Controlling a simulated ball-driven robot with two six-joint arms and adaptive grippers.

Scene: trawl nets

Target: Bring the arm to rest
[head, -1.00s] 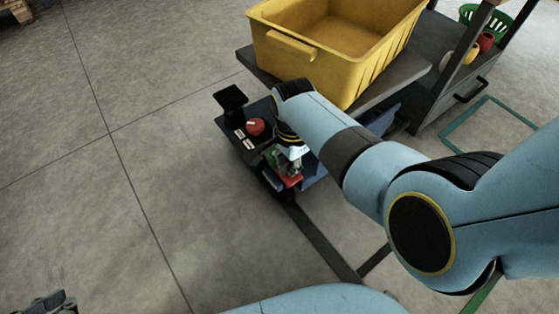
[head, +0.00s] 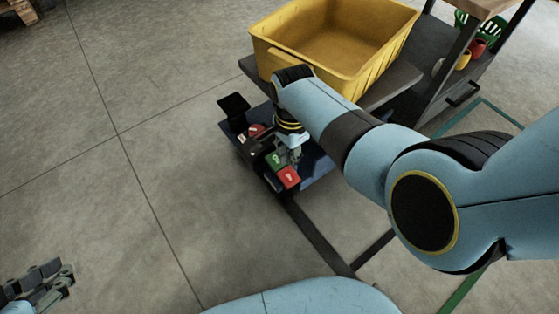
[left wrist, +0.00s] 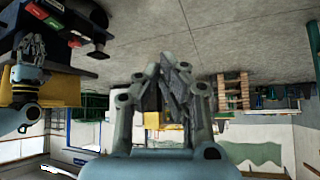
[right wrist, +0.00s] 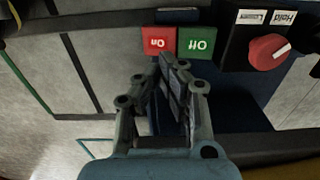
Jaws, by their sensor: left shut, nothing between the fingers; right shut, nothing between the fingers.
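My right gripper (head: 292,156) is shut and empty by the blue control box (head: 322,172). My left gripper (head: 62,272) is shut and empty at the lower left of the head view, over open floor. It fills the middle of the left wrist view (left wrist: 168,65), which looks upside down.
A yellow bin (head: 275,55) stands on a dark platform (head: 405,78) behind the box. A dark cart with a green basket (head: 484,30) and small pots is at the upper right. The concrete floor (head: 170,160) at the left is clear.

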